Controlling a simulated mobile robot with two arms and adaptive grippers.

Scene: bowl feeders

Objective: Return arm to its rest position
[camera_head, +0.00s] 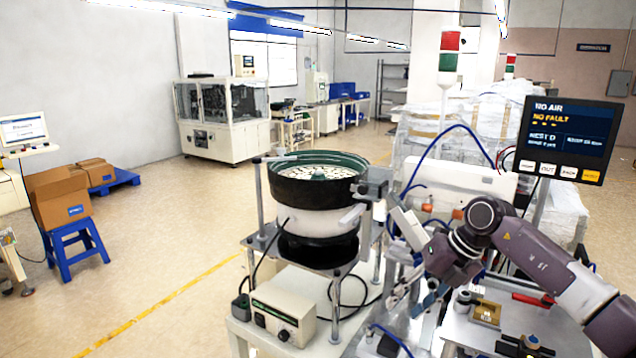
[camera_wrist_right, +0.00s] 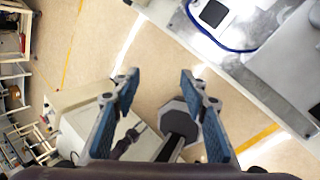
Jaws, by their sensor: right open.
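My right arm (camera_head: 540,262) comes in from the right of the head view and bends at a grey and purple elbow joint. My right gripper (camera_head: 412,296) hangs at its end, beside the right side of the bowl feeder (camera_head: 318,222) and above the worktable's left part. In the right wrist view the two blue finger pads of this gripper (camera_wrist_right: 160,82) stand wide apart with nothing between them. Floor and machine parts show beneath them. My left gripper is not in view.
A monitor (camera_head: 570,135) reading "NO AIR / NO FAULT" stands above the arm. A controller box (camera_head: 278,312) sits at the feeder's foot. A small brass block (camera_head: 487,313) and red-handled tool lie on the right table (camera_head: 545,325). A blue stool with cartons (camera_head: 75,245) stands left; open floor lies between.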

